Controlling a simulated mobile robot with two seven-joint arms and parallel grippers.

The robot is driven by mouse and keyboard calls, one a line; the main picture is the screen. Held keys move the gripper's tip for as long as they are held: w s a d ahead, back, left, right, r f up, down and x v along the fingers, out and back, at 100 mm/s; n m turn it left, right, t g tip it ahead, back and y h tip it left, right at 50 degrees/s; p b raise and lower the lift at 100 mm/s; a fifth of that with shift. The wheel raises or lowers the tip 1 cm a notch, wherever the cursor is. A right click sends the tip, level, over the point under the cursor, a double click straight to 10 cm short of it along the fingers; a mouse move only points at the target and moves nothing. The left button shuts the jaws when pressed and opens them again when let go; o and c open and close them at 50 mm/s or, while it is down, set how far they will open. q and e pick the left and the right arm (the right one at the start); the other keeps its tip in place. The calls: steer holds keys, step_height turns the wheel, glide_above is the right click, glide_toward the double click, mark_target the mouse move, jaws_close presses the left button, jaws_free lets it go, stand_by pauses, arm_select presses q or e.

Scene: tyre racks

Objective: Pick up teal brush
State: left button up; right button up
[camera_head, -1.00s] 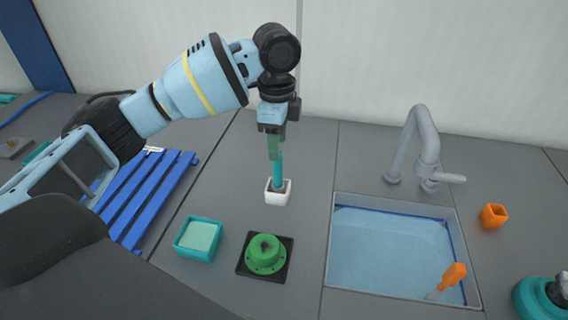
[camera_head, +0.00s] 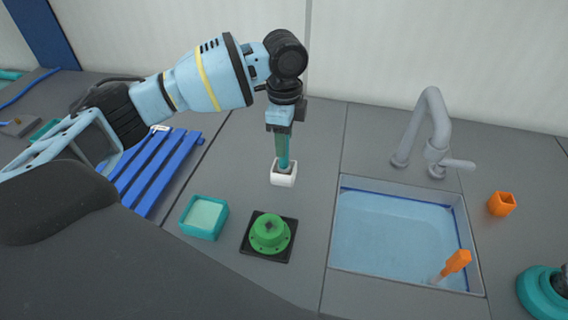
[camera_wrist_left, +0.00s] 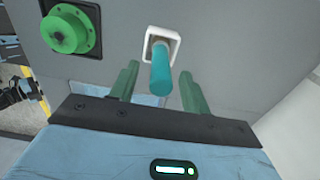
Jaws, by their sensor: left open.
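The teal brush (camera_head: 284,158) stands upright in a small white square holder (camera_head: 283,178) on the grey worktop. In the left wrist view its teal handle (camera_wrist_left: 161,76) points up toward the camera, out of the white holder (camera_wrist_left: 172,42). My left gripper (camera_head: 282,150) is above the holder, pointing down, with its green fingers around the upper handle. In the left wrist view the open fingers (camera_wrist_left: 158,88) stand on either side of the handle, with a visible gap on each side. My right gripper is not in view.
A green round part on a black plate (camera_head: 286,256) and a teal box (camera_head: 185,230) stand in front of the holder. A sink (camera_head: 335,225) with a grey faucet (camera_head: 436,125) lies to the right. A blue slatted rack (camera_head: 150,183) is at left.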

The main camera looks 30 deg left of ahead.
arm_select(q)
step_height(320, 180, down, 2)
steer(key=shift+f, duration=0.1)
jaws_close()
steer(key=shift+r, duration=5.05)
steer(key=shift+f, duration=0.15)
